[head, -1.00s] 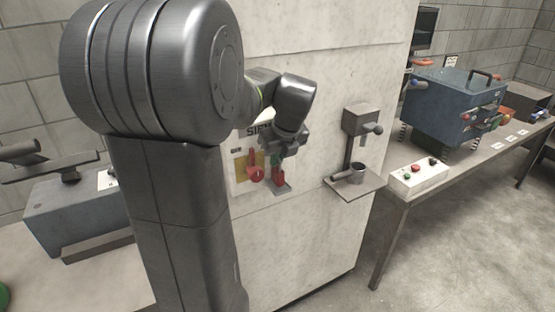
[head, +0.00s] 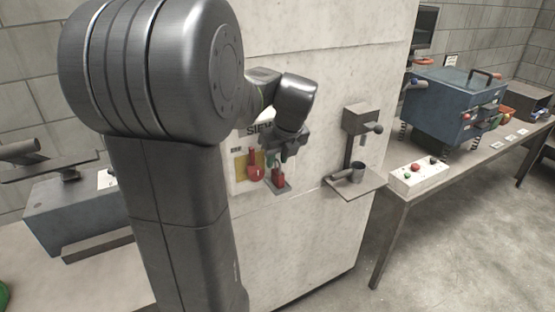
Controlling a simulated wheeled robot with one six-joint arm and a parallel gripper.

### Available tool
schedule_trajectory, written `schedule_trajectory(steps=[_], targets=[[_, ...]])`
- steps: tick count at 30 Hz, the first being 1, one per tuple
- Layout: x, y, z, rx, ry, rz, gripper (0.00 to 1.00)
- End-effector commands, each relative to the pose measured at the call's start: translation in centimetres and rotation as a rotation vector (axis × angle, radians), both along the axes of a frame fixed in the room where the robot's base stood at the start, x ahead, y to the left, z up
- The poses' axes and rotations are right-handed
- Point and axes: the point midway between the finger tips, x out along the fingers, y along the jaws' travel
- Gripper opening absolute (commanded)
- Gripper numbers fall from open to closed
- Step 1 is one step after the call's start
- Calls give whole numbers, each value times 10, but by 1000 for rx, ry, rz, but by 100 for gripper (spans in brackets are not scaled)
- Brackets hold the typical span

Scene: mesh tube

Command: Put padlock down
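The red padlock (head: 277,174) stands on a small grey ledge (head: 282,188) on the pale cabinet's front, with its shackle up. My gripper (head: 281,157) is just above the padlock, pointing down. Its fingers look spread apart, with no object visible between them, though they are small in this view. The padlock looks separate from the fingers and rests on the ledge. A red handle-like part (head: 255,171) on a yellow plate (head: 241,168) is just left of the padlock.
A wall fixture (head: 361,122) with a shelf (head: 357,186) holding a grey cup juts out to the right. Beyond it, a bench carries a white button box (head: 419,180) and a blue case (head: 452,103). My arm covers much of the left side.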

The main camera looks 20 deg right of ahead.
Motion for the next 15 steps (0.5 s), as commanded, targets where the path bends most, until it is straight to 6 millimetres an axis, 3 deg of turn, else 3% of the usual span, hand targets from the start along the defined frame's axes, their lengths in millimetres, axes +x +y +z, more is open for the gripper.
schedule_trajectory(steps=[9, 15], targets=[[-25, -3, 62, -4, -5, -3, 28], [-38, -4, 93, -3, -3, -1, 28]])
